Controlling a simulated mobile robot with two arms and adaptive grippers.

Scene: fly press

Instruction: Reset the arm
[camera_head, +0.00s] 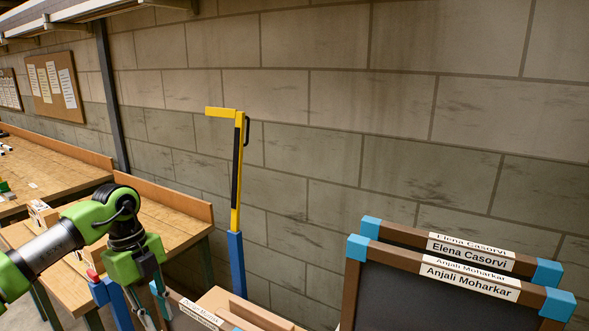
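A tall yellow post (237,175) with a black strip stands upright near the wall. A short yellow arm (221,112) sticks out to the left from its top, roughly level. A small black handle (247,130) is on the post's right side. The post rises out of a blue column (236,262), whose foot is hidden. My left gripper (155,318) points down at the lower left, apart from the post and well below the yellow arm. Its fingertips are near the picture's bottom edge, and their spread is unclear. My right gripper is out of view.
Brown frames with blue corners, labelled Elena Casorvi (470,253) and Anjali Moharkar (470,278), stand at the lower right. A wooden bench (180,222) runs along the left wall. Another blue post (117,303) is beside my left gripper. A block wall closes the back.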

